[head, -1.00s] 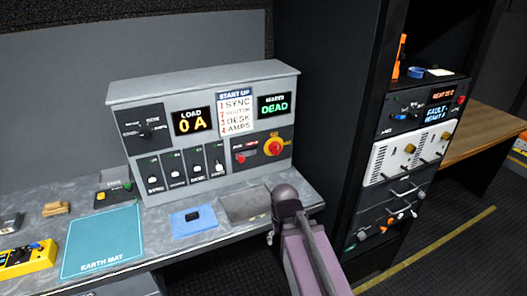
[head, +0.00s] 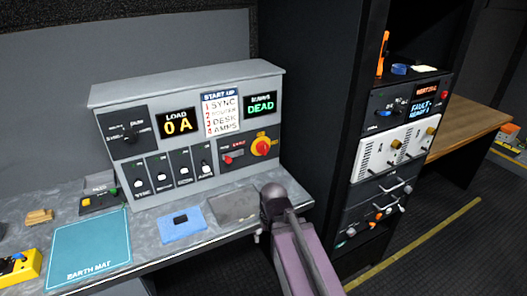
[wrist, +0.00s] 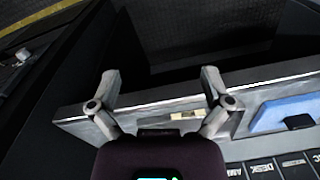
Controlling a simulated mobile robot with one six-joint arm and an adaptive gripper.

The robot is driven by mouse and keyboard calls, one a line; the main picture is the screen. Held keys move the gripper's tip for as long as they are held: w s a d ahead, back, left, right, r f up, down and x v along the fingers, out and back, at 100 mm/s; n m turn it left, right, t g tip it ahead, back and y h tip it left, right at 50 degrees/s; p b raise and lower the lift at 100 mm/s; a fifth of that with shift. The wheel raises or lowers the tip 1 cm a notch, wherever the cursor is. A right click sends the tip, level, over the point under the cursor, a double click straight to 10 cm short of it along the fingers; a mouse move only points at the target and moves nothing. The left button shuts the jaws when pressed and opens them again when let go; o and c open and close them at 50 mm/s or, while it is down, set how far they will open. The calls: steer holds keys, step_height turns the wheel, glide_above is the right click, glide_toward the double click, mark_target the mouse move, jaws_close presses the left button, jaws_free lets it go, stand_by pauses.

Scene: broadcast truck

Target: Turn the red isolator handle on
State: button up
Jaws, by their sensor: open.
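The red isolator handle (head: 265,147) sits on a yellow plate at the lower right of the grey control panel (head: 290,72) in the head view. Its exact angle is too small to tell. A smaller red knob (head: 228,159) is to its left. My gripper (wrist: 158,74) shows in the wrist view with its two fingers spread apart and nothing between them. Below the fingers in that view are the bench edge and part of the panel's switch row. The handle is not clear in the wrist view. In the head view I see my purple arm, not the gripper's fingers.
The panel displays read 0 A and DEAD. A blue mat (head: 183,232), a grey pad (head: 232,206) and a teal earth mat (head: 92,243) lie on the bench (head: 150,215). A dark equipment rack (head: 325,130) stands close on the right. Floor is open at the lower right.

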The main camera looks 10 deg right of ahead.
steer(key=w+n+t+y+b, duration=0.1)
steer(key=w+t+y, duration=0.1)
steer(key=w, duration=0.2)
steer(key=w+a+r+n+t+y+b, duration=0.1)
steer(key=w+t+y+b, duration=0.1)
steer(key=w, duration=0.2)
steer(key=w+a+r+n+t+y+b, duration=0.1)
steer(key=w+t+y, duration=0.1)
steer(key=w, duration=0.2)
steer(key=shift+w+t+b, duration=0.3)
steer(key=shift+w, duration=0.1)
steer(key=w+d+r+t+y+b, duration=0.1)
steer(key=w+d+r+t+b, duration=0.25)
steer(key=w+d+t, duration=0.2)
steer(key=m+t+h, duration=0.2)
steer(key=t, duration=0.3)
glide_toward(266, 151)
steer(key=s, duration=0.2)
steer(key=shift+d+b, duration=0.2)
steer(key=shift+b, duration=0.2)
steer(key=x, duration=1.3)
steer(key=shift+w+a+f, duration=0.1)
steer(key=shift+w+f, duration=0.05)
steer(key=shift+w, duration=0.25)
steer(key=c, duration=1)
